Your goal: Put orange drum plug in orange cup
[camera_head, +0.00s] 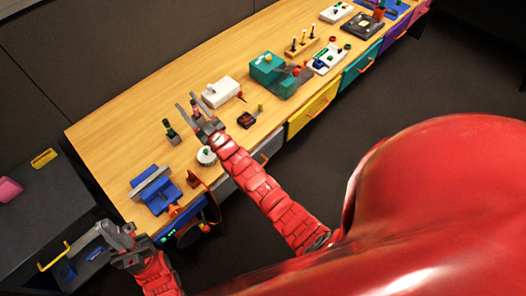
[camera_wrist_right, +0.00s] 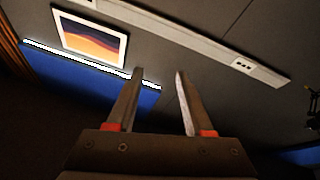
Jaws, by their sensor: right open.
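I cannot make out for certain an orange drum plug or an orange cup; things on the bench are small in the head view. A small orange piece (camera_head: 173,209) shows at the front of the blue device near the bench's left end. My right gripper (camera_head: 188,103) is open and empty, above the bench beside the white box. Its two fingers (camera_wrist_right: 156,100) show apart in the right wrist view with nothing between them. My left gripper (camera_head: 92,232) is at the lower left, off the bench's left end; its fingertips are too small to judge.
The long wooden bench (camera_head: 110,135) holds a blue device (camera_head: 162,195), a white box (camera_head: 221,91), a teal box (camera_head: 266,67) and a dark block (camera_head: 248,118). A round white item (camera_head: 206,156) is by my right forearm. Coloured drawers line the front, including a yellow one (camera_head: 314,107).

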